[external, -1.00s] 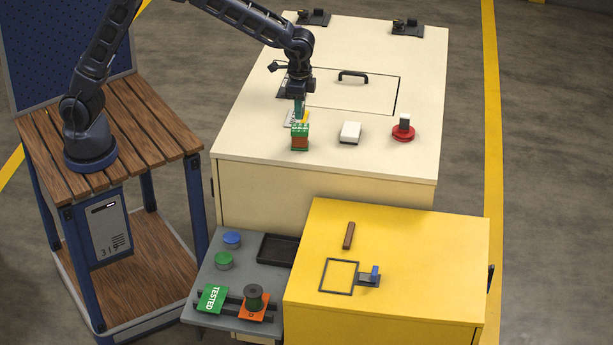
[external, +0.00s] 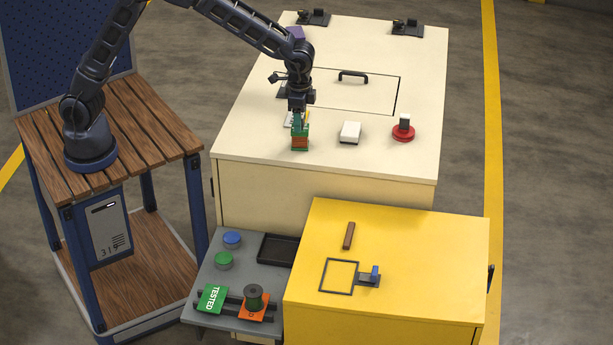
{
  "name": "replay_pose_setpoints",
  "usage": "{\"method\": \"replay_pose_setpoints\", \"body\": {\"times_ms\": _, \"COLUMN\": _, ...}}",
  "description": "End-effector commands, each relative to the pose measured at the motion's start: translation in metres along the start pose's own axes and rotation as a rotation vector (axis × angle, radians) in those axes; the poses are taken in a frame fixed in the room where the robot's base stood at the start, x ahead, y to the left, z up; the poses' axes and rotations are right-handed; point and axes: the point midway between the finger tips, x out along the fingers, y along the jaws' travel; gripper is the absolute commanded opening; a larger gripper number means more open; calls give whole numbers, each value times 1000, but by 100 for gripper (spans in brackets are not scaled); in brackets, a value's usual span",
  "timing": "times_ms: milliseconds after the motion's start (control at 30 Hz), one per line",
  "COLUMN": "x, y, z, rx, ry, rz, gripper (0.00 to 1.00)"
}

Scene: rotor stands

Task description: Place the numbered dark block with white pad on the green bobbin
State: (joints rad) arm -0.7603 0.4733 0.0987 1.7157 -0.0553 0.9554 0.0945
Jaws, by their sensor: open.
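A block with a white top and a darker lower edge (external: 350,132) lies on the cream cabinet top; no number is readable on it. A green bobbin with a copper-brown winding (external: 300,143) stands upright to its left, near the cabinet's front edge. My gripper (external: 300,124) points down at the top of this bobbin, open, with its fingers overlapping the bobbin's upper part in the picture. I cannot tell whether they touch it.
A red round base with a dark, white-topped post (external: 403,128) stands right of the white-topped block. A handle (external: 352,76) rises behind. The grey shelf holds blue (external: 232,239) and green (external: 224,260) buttons, a black tray (external: 278,249) and a green TESTED card (external: 212,298).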

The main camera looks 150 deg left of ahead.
Motion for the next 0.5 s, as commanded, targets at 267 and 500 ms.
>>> {"method": "replay_pose_setpoints", "body": {"times_ms": 267, "x": -16, "y": 0, "z": -1, "rx": 0, "ry": 4, "rz": 0, "gripper": 50}}
{"method": "replay_pose_setpoints", "body": {"times_ms": 500, "x": -60, "y": 0, "z": -1, "rx": 0, "ry": 4, "rz": 0, "gripper": 50}}
